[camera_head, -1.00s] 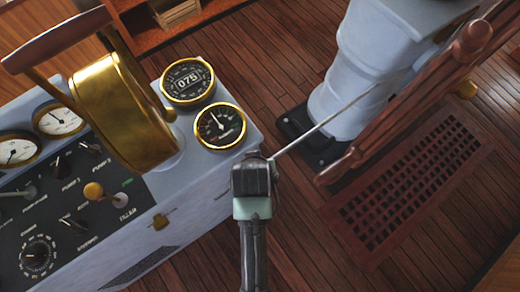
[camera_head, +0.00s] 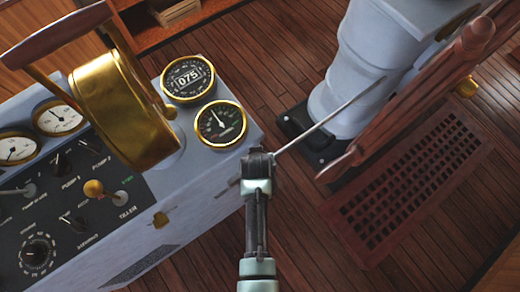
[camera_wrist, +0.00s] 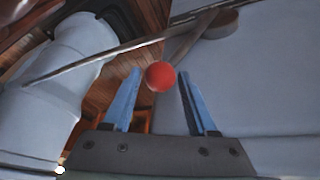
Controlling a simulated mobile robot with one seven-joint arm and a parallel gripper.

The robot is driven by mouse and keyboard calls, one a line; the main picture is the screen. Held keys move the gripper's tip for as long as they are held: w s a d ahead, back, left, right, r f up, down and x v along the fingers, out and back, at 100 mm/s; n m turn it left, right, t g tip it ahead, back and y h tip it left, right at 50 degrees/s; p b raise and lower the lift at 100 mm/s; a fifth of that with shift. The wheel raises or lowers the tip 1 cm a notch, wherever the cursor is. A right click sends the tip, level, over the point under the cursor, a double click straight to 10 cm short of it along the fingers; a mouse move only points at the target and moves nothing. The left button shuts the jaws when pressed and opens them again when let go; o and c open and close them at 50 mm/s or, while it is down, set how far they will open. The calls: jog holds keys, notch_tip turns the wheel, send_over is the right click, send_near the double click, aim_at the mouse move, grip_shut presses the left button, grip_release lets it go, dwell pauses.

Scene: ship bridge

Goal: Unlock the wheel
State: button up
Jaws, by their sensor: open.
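The wooden wheel (camera_head: 408,100) stands edge-on at the right of the head view, beside a pale pedestal (camera_head: 350,75). A thin metal rod (camera_head: 335,117) runs from near my gripper toward the wheel; it also crosses the wrist view (camera_wrist: 110,52). My gripper (camera_head: 258,158) is at the console's right edge, its fingers largely hidden in the head view. In the wrist view my gripper (camera_wrist: 159,77) is open, and a red ball knob (camera_wrist: 160,76) appears between its blue fingertips, with gaps on both sides. A lever arm (camera_wrist: 185,45) runs from behind the knob to a grey round hub (camera_wrist: 220,23).
The grey console (camera_head: 195,205) fills the left, with a brass throttle (camera_head: 118,110), dial gauges (camera_head: 188,78) and a black switch panel (camera_head: 95,240). A wooden grating (camera_head: 410,185) lies on the plank floor, which is clear between console and grating.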

grip_shut()
dwell(1.4)
